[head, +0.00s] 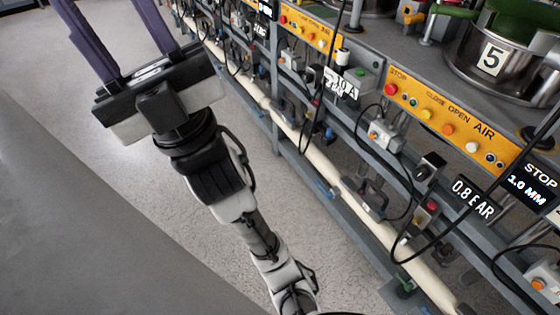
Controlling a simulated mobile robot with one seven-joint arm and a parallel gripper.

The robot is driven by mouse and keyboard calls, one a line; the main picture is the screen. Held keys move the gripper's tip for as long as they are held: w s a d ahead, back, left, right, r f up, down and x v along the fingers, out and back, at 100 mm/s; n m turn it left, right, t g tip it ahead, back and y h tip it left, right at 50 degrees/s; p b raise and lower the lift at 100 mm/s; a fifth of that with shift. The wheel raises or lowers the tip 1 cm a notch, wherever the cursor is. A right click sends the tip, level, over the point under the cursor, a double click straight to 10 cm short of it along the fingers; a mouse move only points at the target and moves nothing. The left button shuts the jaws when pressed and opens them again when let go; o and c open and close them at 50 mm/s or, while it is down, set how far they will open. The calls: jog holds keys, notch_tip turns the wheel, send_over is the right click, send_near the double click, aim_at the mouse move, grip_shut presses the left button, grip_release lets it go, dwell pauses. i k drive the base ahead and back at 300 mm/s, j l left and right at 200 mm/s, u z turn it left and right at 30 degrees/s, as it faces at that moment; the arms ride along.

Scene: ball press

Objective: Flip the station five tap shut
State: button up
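A steel pot labelled 5 (492,58) stands at the top right on the grey bench, with a green part on top. Left of it are a green lever (452,11) and an orange-yellow fitting (411,14) at the picture's top edge. I cannot tell which of these, if either, is the station five tap or whether it is open. My gripper (110,30) is at the upper left, well left of the station and over the floor. Its two purple fingers are wide apart with nothing visible between them. Their tips are cut off by the frame.
A yellow panel (450,118) with coloured buttons runs along the bench front. Below it, a cream pipe (345,185), grey rails, small boxes and loose black cables (410,200) crowd the side. Open floor (125,190) lies between the bench and a grey surface (60,240) at lower left.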

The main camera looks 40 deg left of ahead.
aim_at(328, 195)
jog(key=u, duration=0.6)
jog(key=l+u, duration=0.2)
jog(key=l, duration=0.2)
jog(key=i+l+u, duration=0.15)
jog(key=l, duration=0.25)
